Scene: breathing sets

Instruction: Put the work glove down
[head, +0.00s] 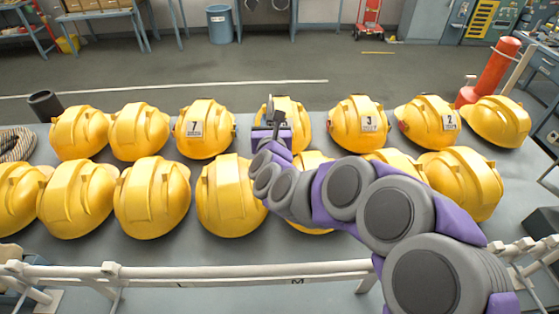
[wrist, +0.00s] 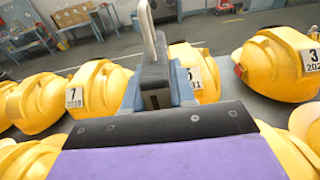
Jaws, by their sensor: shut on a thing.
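My gripper (head: 272,112) is raised in front of the middle yellow helmet of the back row, with my purple and grey arm reaching in from the lower right. No other glove shows on the grey table (head: 205,255).
Two rows of yellow helmets (head: 152,198) fill most of the table. A rope coil (head: 15,146) and a dark cylinder (head: 45,105) are at the left. A red cylinder (head: 497,65) stands at the right. A pale rail (head: 200,272) crosses the front. Bare table shows before the front row.

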